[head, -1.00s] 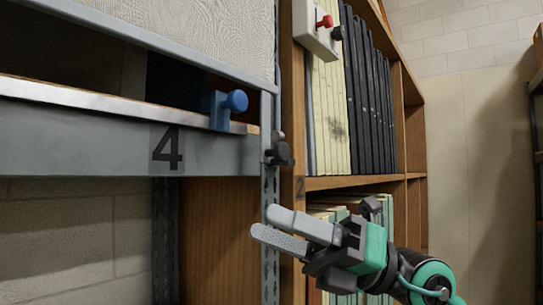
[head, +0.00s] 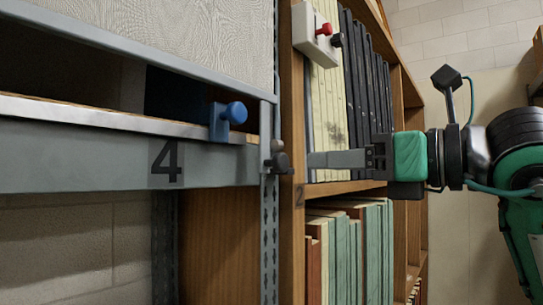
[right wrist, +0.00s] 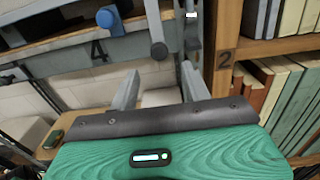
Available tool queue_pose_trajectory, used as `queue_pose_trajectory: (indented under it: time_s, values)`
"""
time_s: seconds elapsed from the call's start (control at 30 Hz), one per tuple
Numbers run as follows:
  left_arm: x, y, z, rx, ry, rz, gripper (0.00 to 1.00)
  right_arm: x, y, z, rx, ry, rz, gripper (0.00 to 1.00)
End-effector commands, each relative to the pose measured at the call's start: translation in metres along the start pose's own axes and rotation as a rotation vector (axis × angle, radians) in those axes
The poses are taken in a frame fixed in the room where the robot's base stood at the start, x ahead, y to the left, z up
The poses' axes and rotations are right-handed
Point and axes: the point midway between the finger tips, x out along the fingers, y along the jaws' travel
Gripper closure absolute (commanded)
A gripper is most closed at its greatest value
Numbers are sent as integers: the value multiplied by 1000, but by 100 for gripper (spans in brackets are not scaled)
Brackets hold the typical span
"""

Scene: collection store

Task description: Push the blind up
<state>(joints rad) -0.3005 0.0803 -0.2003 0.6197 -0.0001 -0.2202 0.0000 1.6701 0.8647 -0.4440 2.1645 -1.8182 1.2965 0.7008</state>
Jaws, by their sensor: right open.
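The blind (head: 170,30) is a pale grey, grained panel with a metal rail (head: 140,47) along its lower edge, at the upper left of the head view. It hangs partway down, with a dark gap between it and the shelf below. My right gripper (head: 312,160) is level, points left and is empty, just right of a dark knob (head: 278,160) on the metal post. In the right wrist view my open right gripper (right wrist: 160,85) has its two fingers apart, with the dark knob (right wrist: 158,50) beyond them. My left gripper is not in view.
A blue clamp knob (head: 235,112) sits on the shelf edge, above the number 4 beam (head: 90,150). The perforated metal post (head: 269,220) stands beside a wooden bookcase (head: 293,230). A white box (head: 318,35) with red and black knobs is on the bookcase.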

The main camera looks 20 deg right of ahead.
Motion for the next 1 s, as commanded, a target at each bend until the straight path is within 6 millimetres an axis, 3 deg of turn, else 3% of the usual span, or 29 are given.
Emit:
queue_pose_trajectory:
  time_s: [0.03,0.3,0.5,0.7,0.97,1.0]
  values:
    - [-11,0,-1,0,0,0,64,11,1,5,1,4,4,52]
    - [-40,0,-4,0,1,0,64,69,1,5,1,4,5,52]
    - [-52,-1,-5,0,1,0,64,97,1,3,2,2,5,52]
    - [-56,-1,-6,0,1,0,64,108,1,1,2,1,4,52]
    - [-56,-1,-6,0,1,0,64,109,1,0,1,0,4,52]
    - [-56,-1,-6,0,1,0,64,109,1,0,1,0,4,58]
